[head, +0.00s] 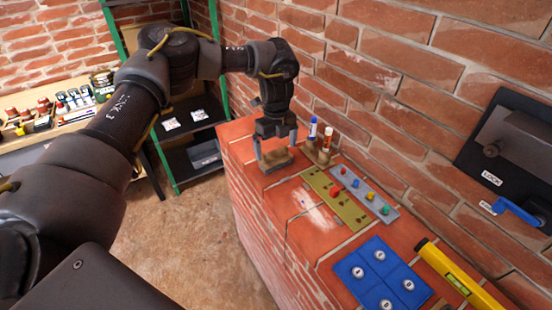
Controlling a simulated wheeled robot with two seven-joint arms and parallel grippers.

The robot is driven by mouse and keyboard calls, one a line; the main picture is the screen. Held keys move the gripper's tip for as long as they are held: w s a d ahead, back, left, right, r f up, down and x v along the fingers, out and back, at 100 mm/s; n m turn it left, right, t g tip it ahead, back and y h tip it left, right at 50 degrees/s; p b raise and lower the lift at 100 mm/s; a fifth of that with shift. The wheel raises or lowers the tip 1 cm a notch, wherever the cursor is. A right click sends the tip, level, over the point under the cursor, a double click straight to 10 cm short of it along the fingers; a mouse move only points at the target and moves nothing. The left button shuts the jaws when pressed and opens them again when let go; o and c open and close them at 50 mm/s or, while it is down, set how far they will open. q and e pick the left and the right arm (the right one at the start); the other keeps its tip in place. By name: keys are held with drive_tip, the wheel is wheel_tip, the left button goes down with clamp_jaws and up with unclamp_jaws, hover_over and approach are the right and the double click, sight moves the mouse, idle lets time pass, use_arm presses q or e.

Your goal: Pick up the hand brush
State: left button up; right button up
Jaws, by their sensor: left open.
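The hand brush (276,161), which appears as a small brown wooden block, lies on top of the brick wall (262,185) near its far end. My left gripper (275,147) points down right over it. Its two fingers are apart, one to each side of the brush's upper part. I cannot tell whether the fingers touch it. The gripper hides part of the brush top. My right gripper is not in view.
Beside the brush stand a blue-and-white marker (312,129) and a red-topped one (327,138). Nearer are an olive plate (335,200), a grey pegged strip (365,190), a blue tile (382,275) and a yellow level (458,277). A brick wall rises close on the right.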

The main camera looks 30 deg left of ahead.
sight(276, 150)
use_arm(q)
wheel_tip(276, 150, down, 4)
drive_tip(key=shift+a+r+p, duration=0.1)
drive_tip(key=shift+r+p, duration=0.05)
drive_tip(key=shift+p, duration=0.6)
drive_tip(key=shift+f, duration=0.45)
drive_tip(key=c, duration=0.7)
drive_tip(key=shift+o, duration=0.2)
drive_tip(key=shift+r, duration=0.15)
